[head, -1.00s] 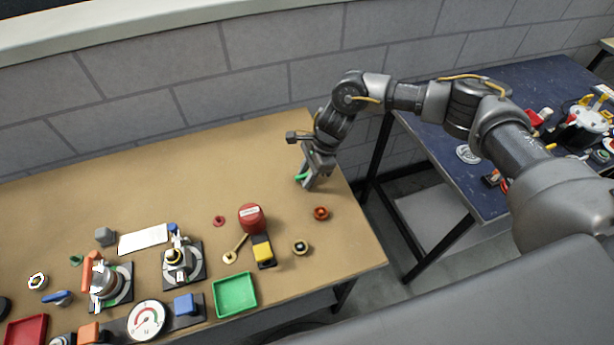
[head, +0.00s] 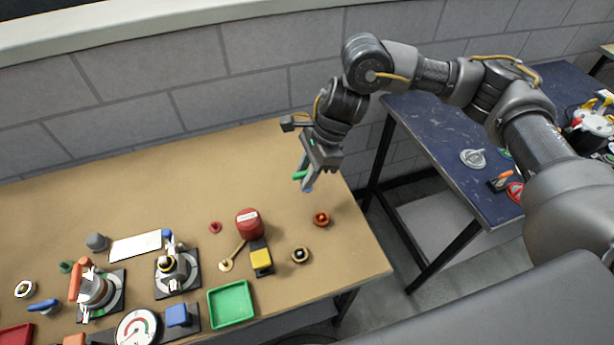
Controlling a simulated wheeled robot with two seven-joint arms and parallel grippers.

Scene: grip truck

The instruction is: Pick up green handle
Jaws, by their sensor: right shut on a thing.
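The green handle (head: 299,175) is between the fingers of my right gripper (head: 306,180), near the right end of the brown table (head: 200,185). Only a short green part sticks out to the left of the fingers; the rest is hidden by them. My right gripper points down and is shut on the handle. It appears to be above the tabletop, though the exact gap is hard to tell. My left gripper is not in view.
A blue table (head: 440,130) stands to the right. The back middle of the brown table is clear.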

